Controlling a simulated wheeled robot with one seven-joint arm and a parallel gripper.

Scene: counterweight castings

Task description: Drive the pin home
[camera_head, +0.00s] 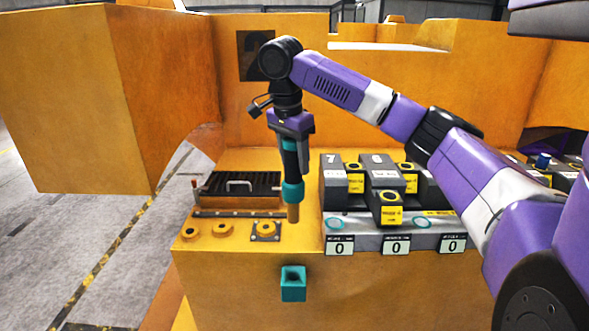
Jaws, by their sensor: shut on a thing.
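My gripper (289,132) points down and is shut on the black handle of a tool. The tool (292,192) has a teal collar and a copper-brown tip, and hangs about upright. I cannot tell whether the tip touches anything. I cannot tell which of these is the pin.
A teal square socket (293,283) is fixed to the orange block's (230,275) front face. A dark grille with a handle (239,185) lies behind the fittings. Numbered dark weights (383,172) stand at right above displays reading 0. A large orange casting (70,100) stands at left.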

